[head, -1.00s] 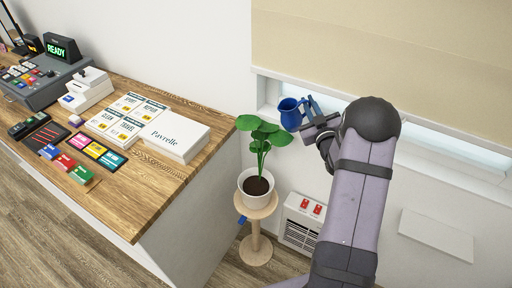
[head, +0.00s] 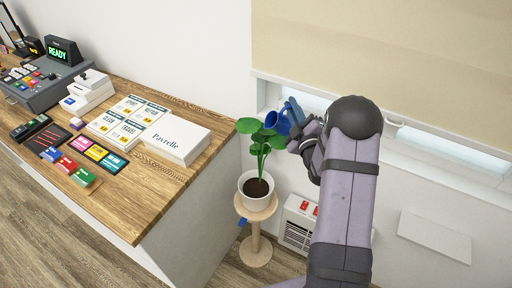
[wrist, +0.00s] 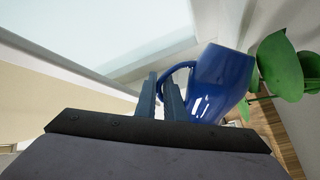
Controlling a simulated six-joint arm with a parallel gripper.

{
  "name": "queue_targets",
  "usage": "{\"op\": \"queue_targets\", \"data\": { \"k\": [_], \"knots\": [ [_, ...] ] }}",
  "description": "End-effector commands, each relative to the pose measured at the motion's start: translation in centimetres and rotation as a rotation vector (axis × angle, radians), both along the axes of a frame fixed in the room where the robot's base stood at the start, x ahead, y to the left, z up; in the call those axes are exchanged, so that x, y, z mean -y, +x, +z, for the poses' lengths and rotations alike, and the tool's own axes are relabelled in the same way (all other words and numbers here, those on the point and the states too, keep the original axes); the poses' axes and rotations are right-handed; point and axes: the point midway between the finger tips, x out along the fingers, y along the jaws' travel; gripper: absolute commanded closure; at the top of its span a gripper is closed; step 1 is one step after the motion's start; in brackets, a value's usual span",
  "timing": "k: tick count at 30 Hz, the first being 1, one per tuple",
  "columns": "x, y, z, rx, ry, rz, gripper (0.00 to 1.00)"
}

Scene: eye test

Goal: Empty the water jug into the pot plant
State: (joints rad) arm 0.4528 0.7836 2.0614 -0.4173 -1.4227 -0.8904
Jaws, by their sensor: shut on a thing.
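The blue water jug (head: 279,122) is in my gripper (head: 292,112), tilted with its mouth toward the left, above and beside the leaves of the pot plant (head: 259,187). The plant stands in a white pot with dark soil. In the wrist view, my gripper's fingers (wrist: 160,98) are shut on the handle of the jug (wrist: 220,85), and green leaves (wrist: 282,67) show to its right. The inside of the jug is hidden, and no water stream shows.
The pot stands on a round wooden stand (head: 256,212). A wooden counter (head: 150,195) with a white box (head: 177,136) is to the left. A window sill (head: 440,155) runs behind my arm. A white heater (head: 297,232) with red switches is below right.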

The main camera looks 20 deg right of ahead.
Motion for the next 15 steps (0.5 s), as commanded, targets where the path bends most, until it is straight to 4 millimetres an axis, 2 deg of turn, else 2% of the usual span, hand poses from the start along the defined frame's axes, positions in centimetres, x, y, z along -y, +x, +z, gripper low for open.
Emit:
{"op": "queue_targets", "data": {
  "k": [2, 4, 15],
  "knots": [
    [-0.3, 0.0, 0.9, 0.004, -0.051, 0.001, 1.0],
    [-0.7, 0.0, 0.3, 0.004, -0.096, 0.001, 1.0],
    [-2.0, -0.1, 0.0, 0.017, -0.268, 0.0, 1.0]
  ]
}}
